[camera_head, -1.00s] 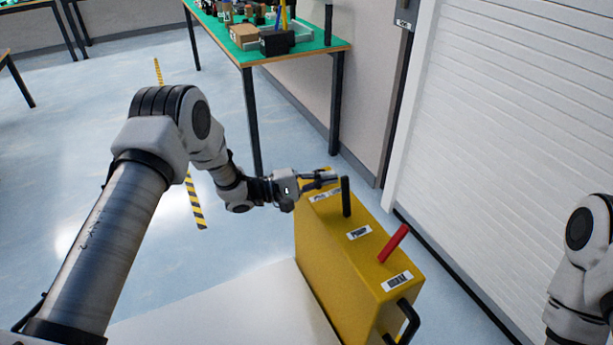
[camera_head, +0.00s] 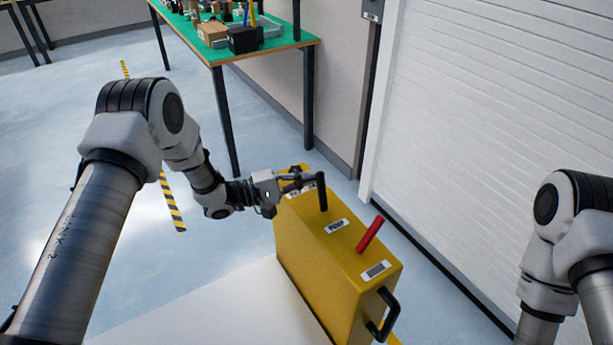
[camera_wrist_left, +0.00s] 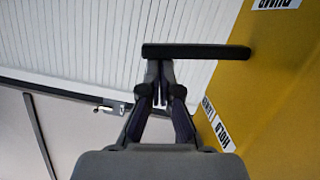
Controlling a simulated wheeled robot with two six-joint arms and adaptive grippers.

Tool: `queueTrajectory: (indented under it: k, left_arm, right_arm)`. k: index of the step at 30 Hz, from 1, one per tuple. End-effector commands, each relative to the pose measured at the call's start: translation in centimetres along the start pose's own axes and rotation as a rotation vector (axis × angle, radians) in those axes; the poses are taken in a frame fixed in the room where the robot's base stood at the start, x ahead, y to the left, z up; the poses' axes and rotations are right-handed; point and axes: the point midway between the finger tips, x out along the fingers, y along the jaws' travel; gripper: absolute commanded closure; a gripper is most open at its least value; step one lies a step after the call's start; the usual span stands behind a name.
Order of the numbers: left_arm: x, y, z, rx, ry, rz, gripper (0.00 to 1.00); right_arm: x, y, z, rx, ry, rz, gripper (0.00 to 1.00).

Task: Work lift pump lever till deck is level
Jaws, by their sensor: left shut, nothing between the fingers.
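A yellow pump box (camera_head: 310,245) stands in the middle of the head view, with a black lever (camera_head: 322,194) and a red lever (camera_head: 370,234) on its top. The black lever stands near upright, and the red one leans. My left gripper (camera_head: 310,178) is shut and empty, its tips at the upper part of the black lever. In the left wrist view the shut fingertips (camera_wrist_left: 160,72) are right at the black lever (camera_wrist_left: 200,51); I cannot tell whether they touch. A pale flat surface (camera_head: 200,312), perhaps the deck, lies beside the box; its tilt is unclear. My right gripper is out of view.
A green-topped table (camera_head: 285,44) with boxes and small items stands at the back. A white ribbed shutter (camera_head: 490,110) runs along the right. A black handle (camera_head: 388,315) sticks out from the box's near end. Open floor with striped tape (camera_head: 172,205) lies to the left.

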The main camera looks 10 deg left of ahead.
Motion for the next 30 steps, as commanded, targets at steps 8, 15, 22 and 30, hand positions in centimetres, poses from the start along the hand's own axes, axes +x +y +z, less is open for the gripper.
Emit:
queueTrajectory:
  k: [8, 15, 22, 30]
  left_arm:
    - [0.2, 0.3, 0.7, 0.072, -0.001, -0.019, 1.00]
    - [0.5, 0.8, 2.1, 0.232, -0.001, -0.059, 1.00]
    - [0.9, 0.6, 3.8, 0.429, -0.002, -0.109, 1.00]
    - [1.3, 0.0, 5.1, 0.600, -0.001, -0.151, 1.00]
  right_arm:
    - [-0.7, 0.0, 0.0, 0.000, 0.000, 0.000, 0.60]
    - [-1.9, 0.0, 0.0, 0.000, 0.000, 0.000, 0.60]
    - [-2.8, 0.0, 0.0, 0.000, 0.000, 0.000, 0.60]
    - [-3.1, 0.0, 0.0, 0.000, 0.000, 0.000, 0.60]
